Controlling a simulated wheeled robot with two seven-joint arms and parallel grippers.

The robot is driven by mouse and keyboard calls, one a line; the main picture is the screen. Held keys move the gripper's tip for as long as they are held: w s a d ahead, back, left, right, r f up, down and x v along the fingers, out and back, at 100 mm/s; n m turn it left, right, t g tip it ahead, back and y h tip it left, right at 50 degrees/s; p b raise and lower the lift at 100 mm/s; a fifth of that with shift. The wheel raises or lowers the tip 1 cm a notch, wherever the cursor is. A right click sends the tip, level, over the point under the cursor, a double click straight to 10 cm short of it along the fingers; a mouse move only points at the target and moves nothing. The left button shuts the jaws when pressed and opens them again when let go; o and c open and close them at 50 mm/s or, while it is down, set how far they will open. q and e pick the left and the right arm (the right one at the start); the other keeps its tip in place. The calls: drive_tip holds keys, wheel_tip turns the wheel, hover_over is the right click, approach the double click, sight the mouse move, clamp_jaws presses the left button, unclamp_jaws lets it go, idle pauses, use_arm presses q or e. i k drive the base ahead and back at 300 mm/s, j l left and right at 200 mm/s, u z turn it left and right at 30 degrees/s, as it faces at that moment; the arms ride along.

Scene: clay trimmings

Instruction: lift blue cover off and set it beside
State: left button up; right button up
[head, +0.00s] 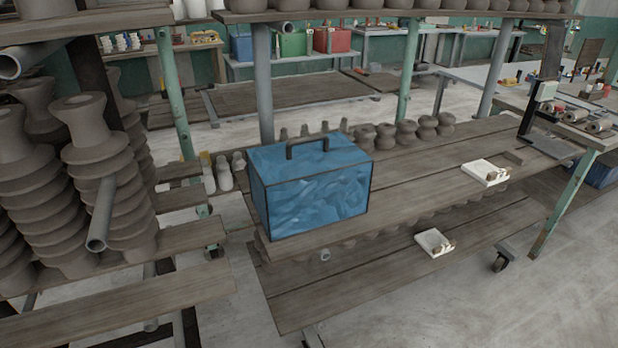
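The blue cover (312,186) is a box shape with dark edges and a dark handle (307,146) on top. It stands upright on the upper plank shelf of a rack, near the shelf's left end. Its sides look like crinkled, partly see-through blue sheet, and what is under it cannot be made out. Neither of my grippers is in view.
The wooden shelf (432,178) has bare room right of the cover, up to a white tray (485,173) with small pieces. Clay pots (385,137) line its back edge. Stacked clay insulators (100,180) stand at left. A second white tray (434,242) sits on the lower shelf.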

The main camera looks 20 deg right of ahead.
sight(303, 184)
drive_tip(key=i+l+u, duration=0.15)
drive_tip(key=l+u, duration=0.2)
drive_tip(key=l, duration=0.2)
drive_tip(key=l+u, duration=0.35)
drive_tip(key=l, duration=0.25)
drive_tip(key=l+u, duration=0.35)
drive_tip(key=l, duration=0.25)
drive_tip(key=i, duration=0.05)
